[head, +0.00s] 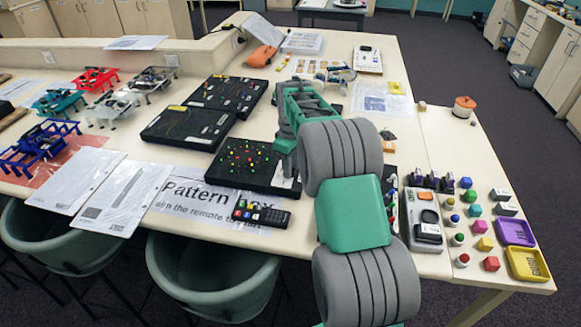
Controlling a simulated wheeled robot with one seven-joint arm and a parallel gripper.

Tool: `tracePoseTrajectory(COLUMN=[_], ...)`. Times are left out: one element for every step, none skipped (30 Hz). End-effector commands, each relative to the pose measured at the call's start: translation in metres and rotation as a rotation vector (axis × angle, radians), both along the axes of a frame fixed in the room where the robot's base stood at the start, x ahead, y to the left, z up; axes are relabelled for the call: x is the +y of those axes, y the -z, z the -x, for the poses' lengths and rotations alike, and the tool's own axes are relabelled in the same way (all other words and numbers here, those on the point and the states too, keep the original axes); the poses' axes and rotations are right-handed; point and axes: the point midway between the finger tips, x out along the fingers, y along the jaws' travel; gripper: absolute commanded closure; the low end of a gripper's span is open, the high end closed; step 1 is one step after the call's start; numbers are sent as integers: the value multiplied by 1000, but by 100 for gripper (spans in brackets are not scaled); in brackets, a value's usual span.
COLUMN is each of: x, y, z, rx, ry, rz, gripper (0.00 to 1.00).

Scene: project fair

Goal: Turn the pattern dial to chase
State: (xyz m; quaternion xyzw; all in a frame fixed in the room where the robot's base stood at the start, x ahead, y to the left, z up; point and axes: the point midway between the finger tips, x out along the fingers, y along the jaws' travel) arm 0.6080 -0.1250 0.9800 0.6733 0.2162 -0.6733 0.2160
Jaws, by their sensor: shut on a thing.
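The pattern box is a black board (232,178) with several red, yellow and green lights, in the middle of the table in the head view. A white label (283,176) shows at its right end. My gripper (284,160) points down at this right end, just above the label. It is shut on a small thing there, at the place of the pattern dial. The dial itself, its pointer and its setting are hidden behind my gripper and arm.
A "Pattern Box" sign (190,196) and a black remote (261,213) lie in front of the board. Two more black boards (188,128) (226,95) stand behind it. A grey device (423,220) and several small coloured blocks are on the right. My arm crosses the table's right half.

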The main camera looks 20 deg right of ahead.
Motion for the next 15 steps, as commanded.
tracePoseTrajectory(x=[0, 0, 0, 0, 0, 0, 0, 0, 0, 0, 0, 0, 0, 0, -1], y=[-1, -2, -2, -2, -2, -2, -2, -2, -1, -1, -1, -1, -1, -1, -1], z=[-1, -1, -1, -1, -1, -1, -1, -1, -1, -1, -1, -1, 0, 0, 0], rx=[-4, -4, -4, -4, -4, -4, -4, -4, -3, -3, -3, -3, -1, -1, -1], ry=[-1, -1, -1, -1, 0, 0, 0, 0, 0, 0, 1, 1, 1, 1, 2], rz=[1, 1, 1, 1, 1, 1, 1, 1, 0, 0, 0, 0, 0, 0, 0], gripper=[100, 100, 100, 100, 100, 100, 71, 69, 65, 63, 60, 57, 55, 52, 51])
